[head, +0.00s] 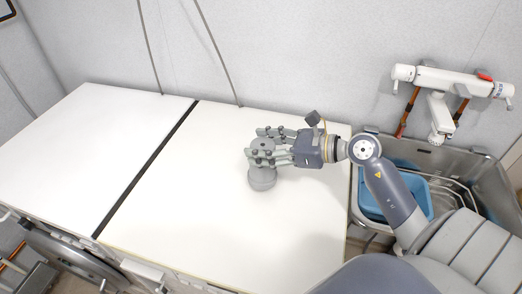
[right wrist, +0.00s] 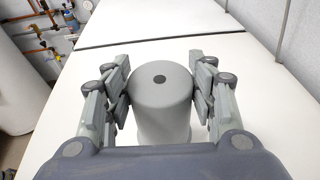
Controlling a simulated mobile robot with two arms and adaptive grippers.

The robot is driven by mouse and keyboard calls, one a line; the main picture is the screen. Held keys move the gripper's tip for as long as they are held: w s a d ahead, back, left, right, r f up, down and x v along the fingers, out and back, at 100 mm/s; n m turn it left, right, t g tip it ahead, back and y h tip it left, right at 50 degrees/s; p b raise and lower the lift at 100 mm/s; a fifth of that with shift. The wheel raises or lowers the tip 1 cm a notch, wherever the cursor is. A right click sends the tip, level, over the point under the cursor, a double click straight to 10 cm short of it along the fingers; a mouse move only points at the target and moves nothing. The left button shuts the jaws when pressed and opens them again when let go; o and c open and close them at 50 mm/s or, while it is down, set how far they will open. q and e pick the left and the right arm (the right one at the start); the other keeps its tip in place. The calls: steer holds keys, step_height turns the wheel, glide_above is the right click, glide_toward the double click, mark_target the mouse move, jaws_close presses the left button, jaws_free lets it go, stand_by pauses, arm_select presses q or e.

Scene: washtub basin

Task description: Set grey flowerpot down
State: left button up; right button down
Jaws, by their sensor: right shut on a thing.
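The grey flowerpot (head: 262,180) is at the middle of the right-hand white worktop (head: 190,215). My right gripper (head: 262,150) reaches in from the right, with its fingers around the pot. In the right wrist view, the flowerpot (right wrist: 161,90) sits between the two finger sets of the right gripper (right wrist: 161,95), which press on both its sides. Its flat round end with a small dark hole faces up toward the wrist camera. I cannot tell whether the pot touches the worktop or hangs just above it. My left gripper is out of view.
A metal sink (head: 470,157) with a blue tub (head: 373,204) inside lies at the right, below a wall tap (head: 450,85). A dark gap (head: 150,165) splits the white surfaces. The worktop around the pot is clear.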

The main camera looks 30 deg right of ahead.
steer(key=shift+w+r, duration=0.1)
steer(key=shift+w, duration=0.3)
step_height(320, 180, down, 2)
steer(key=shift+f+p, duration=0.25)
steer(key=shift+p, duration=0.25)
steer(key=shift+f, duration=0.55)
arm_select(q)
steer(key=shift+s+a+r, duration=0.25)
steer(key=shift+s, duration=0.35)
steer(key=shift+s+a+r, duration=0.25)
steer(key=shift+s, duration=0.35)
arm_select(e)
steer(key=shift+f, duration=0.1)
steer(key=shift+f, duration=0.2)
steer(key=c, duration=0.7)
jaws_free()
steer(key=shift+r, duration=0.1)
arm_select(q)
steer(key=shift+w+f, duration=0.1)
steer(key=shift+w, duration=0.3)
